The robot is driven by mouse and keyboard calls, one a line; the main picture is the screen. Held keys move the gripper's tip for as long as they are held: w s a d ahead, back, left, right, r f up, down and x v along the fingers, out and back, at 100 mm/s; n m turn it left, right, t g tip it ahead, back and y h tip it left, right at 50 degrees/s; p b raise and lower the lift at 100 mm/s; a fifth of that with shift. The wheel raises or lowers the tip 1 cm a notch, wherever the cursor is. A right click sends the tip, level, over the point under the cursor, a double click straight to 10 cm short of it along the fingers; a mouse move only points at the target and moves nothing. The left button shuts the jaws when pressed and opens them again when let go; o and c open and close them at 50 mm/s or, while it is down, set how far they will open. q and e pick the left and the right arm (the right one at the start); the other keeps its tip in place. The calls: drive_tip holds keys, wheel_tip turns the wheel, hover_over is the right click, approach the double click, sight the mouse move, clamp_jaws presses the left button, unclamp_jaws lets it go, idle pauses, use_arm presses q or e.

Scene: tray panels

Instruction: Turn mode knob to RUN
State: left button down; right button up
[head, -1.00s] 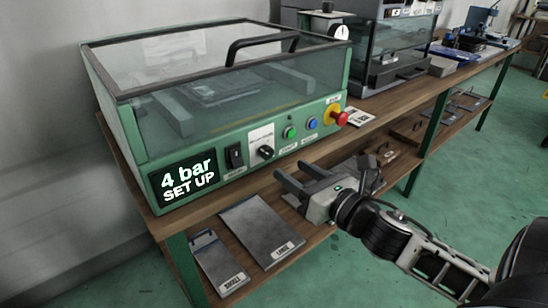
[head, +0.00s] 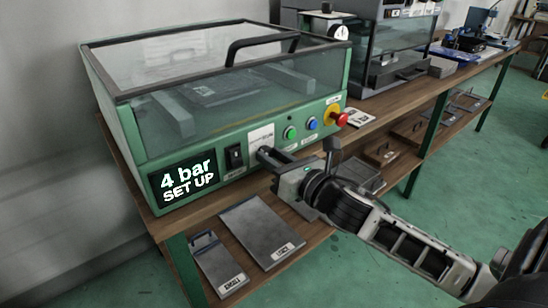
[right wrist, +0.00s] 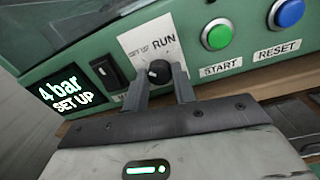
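The black mode knob (right wrist: 159,72) sits on a white label plate with SET UP at left and RUN at right, shown in the right wrist view. Its pointer direction is hard to make out. My right gripper (right wrist: 161,77) has one finger on each side of the knob, close against it, and looks shut on it. In the head view, my right gripper (head: 266,154) reaches the panel from the right and hides the knob. The display (head: 184,180) reads "4 bar SET UP". My left gripper is not in view.
Left of the knob is a black rocker switch (head: 235,156). To its right are the green START button (head: 290,132), blue RESET button (head: 312,124) and red emergency stop (head: 339,119). The clear lid (head: 190,60) is down. Trays (head: 262,230) lie on the shelf below.

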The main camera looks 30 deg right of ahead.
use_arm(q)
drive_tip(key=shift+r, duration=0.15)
use_arm(e)
drive_tip(key=shift+r+m+p, duration=0.15)
drive_tip(key=shift+m+p, duration=0.5)
drive_tip(key=shift+m, duration=0.25)
drive_tip(key=m+p, duration=0.2)
drive_tip(key=m, duration=0.2)
drive_tip(key=shift+p, duration=0.3)
drive_tip(key=shift+m, duration=0.7)
drive_tip(key=m+p, duration=0.2)
drive_tip(key=shift+m, duration=0.4)
drive_tip(key=m+p, duration=0.1)
drive_tip(key=m, duration=0.1)
drive_tip(key=shift+m+t+h, duration=0.3)
drive_tip(key=shift+m, duration=0.1)
drive_tip(key=m+p, duration=0.3)
drive_tip(key=m, duration=0.1)
drive_tip(key=shift+m, duration=0.3)
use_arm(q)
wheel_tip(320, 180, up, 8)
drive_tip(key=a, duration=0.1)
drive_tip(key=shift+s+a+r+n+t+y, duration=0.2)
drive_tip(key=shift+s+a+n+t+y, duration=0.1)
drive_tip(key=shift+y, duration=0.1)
use_arm(e)
drive_tip(key=shift+m, duration=0.5)
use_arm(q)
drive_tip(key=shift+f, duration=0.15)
